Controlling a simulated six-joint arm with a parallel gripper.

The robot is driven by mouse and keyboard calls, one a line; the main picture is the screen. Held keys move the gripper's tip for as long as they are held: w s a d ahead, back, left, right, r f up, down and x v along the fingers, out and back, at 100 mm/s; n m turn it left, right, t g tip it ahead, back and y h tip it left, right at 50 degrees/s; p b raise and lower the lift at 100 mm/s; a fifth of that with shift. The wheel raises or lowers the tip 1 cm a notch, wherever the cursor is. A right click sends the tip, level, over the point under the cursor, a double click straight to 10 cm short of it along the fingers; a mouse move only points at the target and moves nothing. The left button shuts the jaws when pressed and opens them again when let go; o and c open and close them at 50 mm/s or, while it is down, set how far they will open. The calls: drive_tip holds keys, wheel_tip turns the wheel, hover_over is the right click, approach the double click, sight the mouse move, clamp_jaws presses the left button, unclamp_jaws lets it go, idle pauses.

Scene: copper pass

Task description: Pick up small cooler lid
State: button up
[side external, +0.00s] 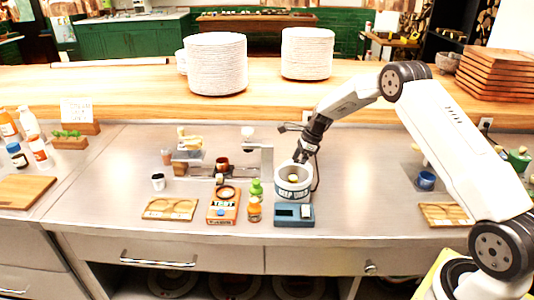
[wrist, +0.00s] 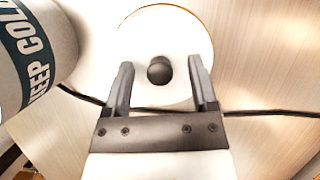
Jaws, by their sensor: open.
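The small cooler lid (wrist: 150,30) is a round white disc with a dark round knob (wrist: 160,70) at its middle, seen from above in the wrist view. My gripper (wrist: 160,63) is open, with one finger on each side of the knob. I cannot tell whether the fingers touch the lid. The white cooler (wrist: 38,45) with a dark "KEEP COLD" band stands at the left of the wrist view. In the side view the cooler (side external: 293,192) is open on top, with something yellowish inside. My gripper (side external: 302,153) is just behind its rim there, and the lid is hidden.
A blue scale-like device (side external: 286,216) is at the cooler's base. Small bottles (side external: 254,206) and an orange-framed device (side external: 222,208) stand to its left. A dark cable (wrist: 255,113) runs behind the fingers. The counter right of the cooler (side external: 365,190) is clear.

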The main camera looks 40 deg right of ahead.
clamp_jaws()
drive_tip(key=shift+r, duration=0.1)
drive_tip(key=shift+r, duration=0.6)
drive_tip(key=s+a+r, duration=0.3)
drive_tip(key=s+r, duration=0.8)
drive_tip(key=s, duration=0.2)
drive_tip(key=shift+s+a+r, duration=0.25)
drive_tip(key=shift+s+r, duration=0.05)
drive_tip(key=shift+w+a, duration=0.1)
idle(0.4)
drive_tip(key=w+a+r, duration=0.2)
drive_tip(key=w+a, duration=0.2)
drive_tip(key=a, duration=0.3)
drive_tip(key=shift+w+a+r, duration=0.3)
drive_tip(key=shift+w+a, duration=0.05)
drive_tip(key=shift+w, duration=0.05)
